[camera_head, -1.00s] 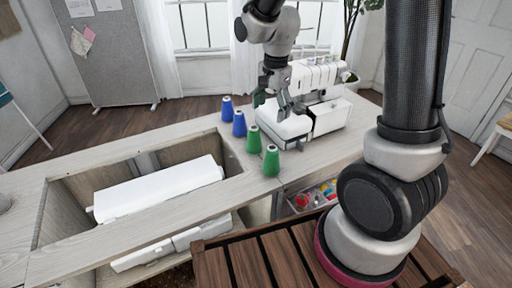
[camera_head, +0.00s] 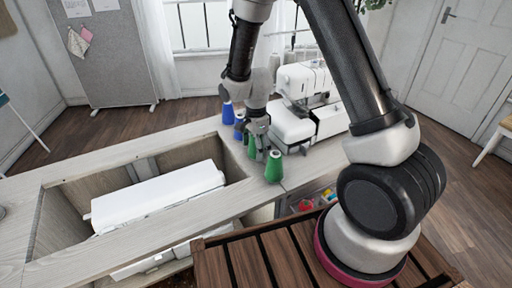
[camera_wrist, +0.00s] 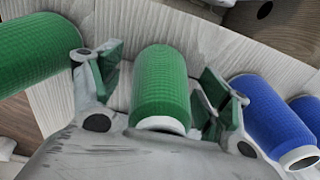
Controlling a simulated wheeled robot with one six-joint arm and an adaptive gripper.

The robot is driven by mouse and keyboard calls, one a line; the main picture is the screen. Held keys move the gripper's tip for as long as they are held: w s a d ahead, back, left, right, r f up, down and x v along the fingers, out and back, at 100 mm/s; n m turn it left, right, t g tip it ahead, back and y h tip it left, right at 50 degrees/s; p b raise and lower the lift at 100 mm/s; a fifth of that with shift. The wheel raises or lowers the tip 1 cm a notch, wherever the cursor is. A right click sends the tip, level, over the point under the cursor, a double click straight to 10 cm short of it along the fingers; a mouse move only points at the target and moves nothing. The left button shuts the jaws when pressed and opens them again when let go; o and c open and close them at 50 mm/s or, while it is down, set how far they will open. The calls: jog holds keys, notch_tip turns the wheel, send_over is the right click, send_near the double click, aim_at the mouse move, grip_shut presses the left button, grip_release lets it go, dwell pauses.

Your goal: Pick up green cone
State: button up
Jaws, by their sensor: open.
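Two green cones stand on the cabinet top. The nearer green cone (camera_head: 273,167) stands just right of my gripper (camera_head: 258,142) in the head view; it shows at the upper left of the wrist view (camera_wrist: 38,50). The other green cone (camera_head: 252,148) is partly hidden behind my gripper. In the wrist view this green cone (camera_wrist: 160,85) sits between the two open fingers of my gripper (camera_wrist: 158,92), with a gap visible on each side. The fingers have green pads.
Two blue cones, one (camera_head: 228,114) at the back and one (camera_wrist: 268,115) close beside the right finger, stand in the same row. A white sewing machine (camera_head: 292,122) stands to the right. The cabinet top (camera_head: 190,130) has an open well at left holding a white machine (camera_head: 160,190).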

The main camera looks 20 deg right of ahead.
jog(key=c, duration=1.1)
jog(key=shift+r, duration=5.05)
jog(key=shift+c, duration=0.2)
